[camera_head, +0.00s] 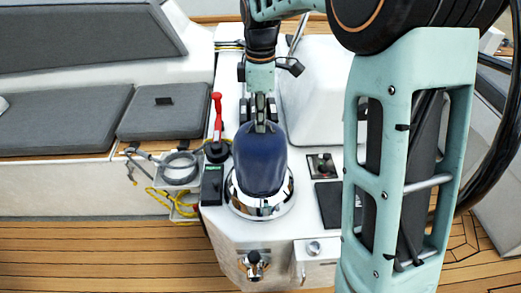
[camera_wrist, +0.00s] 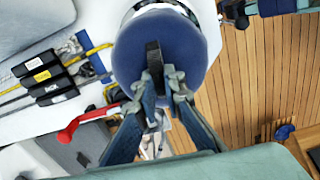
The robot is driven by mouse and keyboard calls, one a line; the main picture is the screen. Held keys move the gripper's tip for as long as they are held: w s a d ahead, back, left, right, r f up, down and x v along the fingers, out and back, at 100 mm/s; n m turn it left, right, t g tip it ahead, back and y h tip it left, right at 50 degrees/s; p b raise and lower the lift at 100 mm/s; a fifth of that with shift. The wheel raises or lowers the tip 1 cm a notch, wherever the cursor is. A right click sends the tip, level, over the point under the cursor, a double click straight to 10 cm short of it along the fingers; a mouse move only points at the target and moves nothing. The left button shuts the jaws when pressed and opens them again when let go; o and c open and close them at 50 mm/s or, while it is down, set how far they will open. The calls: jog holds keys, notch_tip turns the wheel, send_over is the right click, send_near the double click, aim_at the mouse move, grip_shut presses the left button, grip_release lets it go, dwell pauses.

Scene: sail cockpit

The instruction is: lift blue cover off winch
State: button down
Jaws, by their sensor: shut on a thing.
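The blue cover (camera_head: 262,165) sits over the winch, whose shiny metal base (camera_head: 262,206) shows around the cover's lower edge in the head view. My gripper (camera_head: 260,124) is at the top of the cover, shut on the dark strap there. In the wrist view the cover (camera_wrist: 190,48) fills the upper middle, and my gripper's fingertips (camera_wrist: 161,82) meet on the dark strap (camera_wrist: 154,58). The winch drum is hidden under the cover. I cannot tell whether the cover is raised a little from the winch.
A red-handled lever (camera_head: 217,112) stands close left of the cover, with a dark green-labelled device (camera_head: 211,184) in front of it. A switch panel (camera_head: 322,166) is to the right. Yellow and grey ropes (camera_head: 172,202) hang at the left. Grey seat cushions (camera_head: 65,120) lie further left.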

jog(key=shift+r, duration=0.2)
jog(key=shift+r+p, duration=1.85)
jog(key=shift+r, duration=0.1)
jog(key=shift+r+p, duration=1.8)
jog(key=shift+r, duration=0.25)
jog(key=shift+r+p, duration=1.85)
jog(key=shift+r, duration=0.3)
